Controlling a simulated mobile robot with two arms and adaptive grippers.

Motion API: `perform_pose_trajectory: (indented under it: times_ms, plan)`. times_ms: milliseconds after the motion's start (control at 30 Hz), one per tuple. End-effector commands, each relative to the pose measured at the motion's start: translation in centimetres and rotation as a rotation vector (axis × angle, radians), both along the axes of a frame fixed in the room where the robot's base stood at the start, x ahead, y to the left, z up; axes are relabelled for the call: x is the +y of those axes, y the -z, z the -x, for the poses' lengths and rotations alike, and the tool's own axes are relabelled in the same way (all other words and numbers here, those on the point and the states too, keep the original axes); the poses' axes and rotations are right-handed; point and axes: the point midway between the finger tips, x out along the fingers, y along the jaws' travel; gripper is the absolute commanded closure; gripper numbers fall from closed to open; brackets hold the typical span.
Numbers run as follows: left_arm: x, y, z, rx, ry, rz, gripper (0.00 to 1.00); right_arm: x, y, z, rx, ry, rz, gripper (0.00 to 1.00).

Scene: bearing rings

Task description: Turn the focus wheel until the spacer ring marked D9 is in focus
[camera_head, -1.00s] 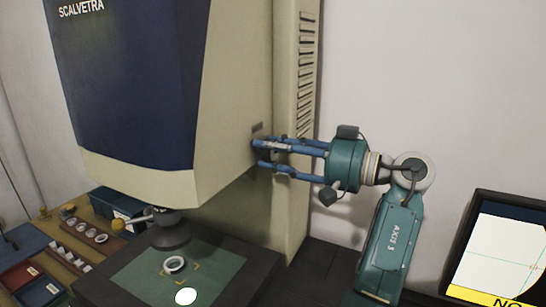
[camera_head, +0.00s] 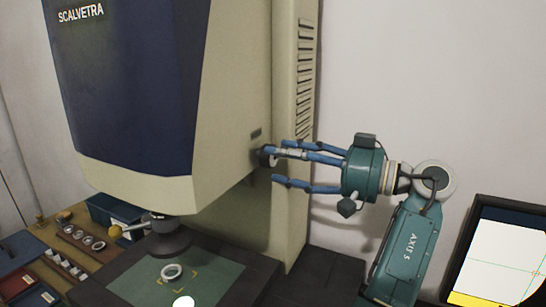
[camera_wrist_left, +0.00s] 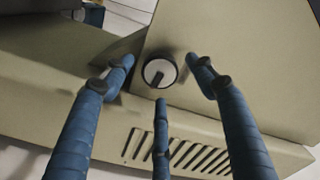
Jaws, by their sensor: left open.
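The focus wheel (camera_head: 268,158), a black knob with a pale face, sits on the side of the beige and navy SCALVETRA machine (camera_head: 225,150). It shows from the front in the left wrist view (camera_wrist_left: 159,72). My left gripper (camera_head: 277,164) is open, its three blue fingers spread around the wheel's front with visible gaps. A pale spacer ring (camera_head: 172,271) lies on the green stage (camera_head: 215,285) under the lens (camera_head: 170,240); its marking is too small to read. The monitor (camera_head: 500,250) shows a white picture with crosshairs and a yellow band, cut off by the frame. My right gripper is out of view.
Several rings (camera_head: 86,240) and small parts lie on a wooden bench at the left, by a blue bin (camera_head: 108,212) and a red tray (camera_head: 15,282). The wall right of the machine is clear.

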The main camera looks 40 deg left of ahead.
Motion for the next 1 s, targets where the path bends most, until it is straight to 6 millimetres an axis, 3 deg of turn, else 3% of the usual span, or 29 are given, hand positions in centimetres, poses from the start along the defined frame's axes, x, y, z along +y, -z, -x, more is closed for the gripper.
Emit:
perform_pose_trajectory:
  times_ms: [100,300,1000]
  plan:
    - [-2.0,-0.1,-0.7,0.0,0.002,-0.001,0.43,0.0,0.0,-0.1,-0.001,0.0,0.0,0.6]
    - [-3.7,-0.1,-1.2,-0.002,0.001,0.0,0.43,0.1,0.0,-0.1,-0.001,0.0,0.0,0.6]
    - [-3.9,0.0,-1.2,-0.001,-0.001,0.0,0.43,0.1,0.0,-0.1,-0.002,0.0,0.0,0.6]
